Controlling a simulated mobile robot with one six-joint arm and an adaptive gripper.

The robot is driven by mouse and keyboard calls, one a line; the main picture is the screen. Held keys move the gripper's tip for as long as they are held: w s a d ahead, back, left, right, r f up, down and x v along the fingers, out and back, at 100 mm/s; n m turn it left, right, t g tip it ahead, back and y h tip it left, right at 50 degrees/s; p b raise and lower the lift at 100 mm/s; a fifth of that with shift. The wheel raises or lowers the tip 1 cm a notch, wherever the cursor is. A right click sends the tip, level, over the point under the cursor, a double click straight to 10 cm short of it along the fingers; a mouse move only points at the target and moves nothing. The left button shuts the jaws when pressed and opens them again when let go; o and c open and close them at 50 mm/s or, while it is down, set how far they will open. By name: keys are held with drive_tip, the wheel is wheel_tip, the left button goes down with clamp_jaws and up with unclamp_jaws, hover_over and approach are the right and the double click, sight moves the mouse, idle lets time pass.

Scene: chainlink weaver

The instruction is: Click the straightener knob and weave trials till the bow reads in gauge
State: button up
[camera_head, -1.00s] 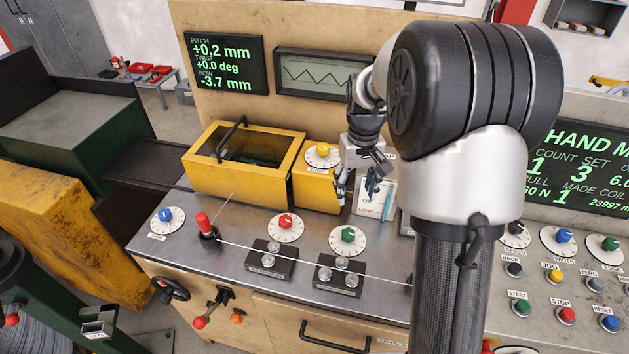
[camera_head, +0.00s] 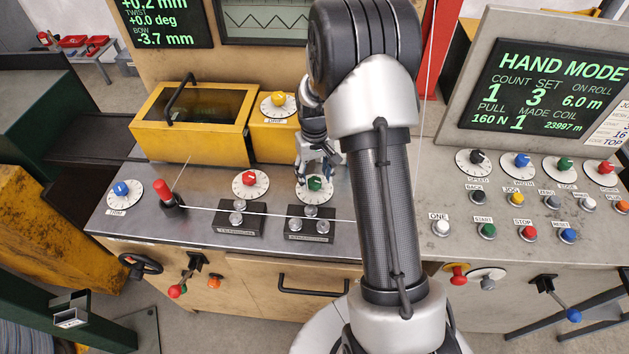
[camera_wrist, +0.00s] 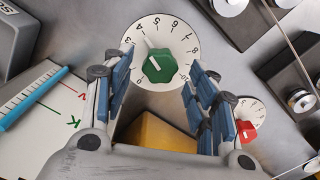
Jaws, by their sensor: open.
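The display (camera_head: 168,25) reads bow -3.7 mm and twist +0.0 deg; its top is cut off. A green knob (camera_head: 314,184) on a white numbered dial sits behind the right roller block (camera_head: 311,229). A red knob (camera_head: 249,179) on a like dial sits behind the left roller block (camera_head: 240,222). My gripper (camera_head: 317,163) is open, just over the green knob. In the wrist view the green knob (camera_wrist: 159,66) lies ahead between the spread blue-padded fingers, its white pointer toward the dial's upper left. I cannot tell whether the fingers touch it. The red knob (camera_wrist: 246,131) shows at lower right.
A thin wire runs through the roller blocks. A red-handled lever (camera_head: 164,191) and blue knob (camera_head: 122,188) stand left. A yellow housing (camera_head: 194,140) with a yellow knob (camera_head: 278,99) stands behind. The right panel shows HAND MODE (camera_head: 543,80), with several buttons below.

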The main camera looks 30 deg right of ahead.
drive_tip(key=shift+f, duration=1.05)
drive_tip(key=shift+c, duration=0.6)
drive_tip(key=c, duration=0.9)
drive_tip(key=shift+c, duration=0.3)
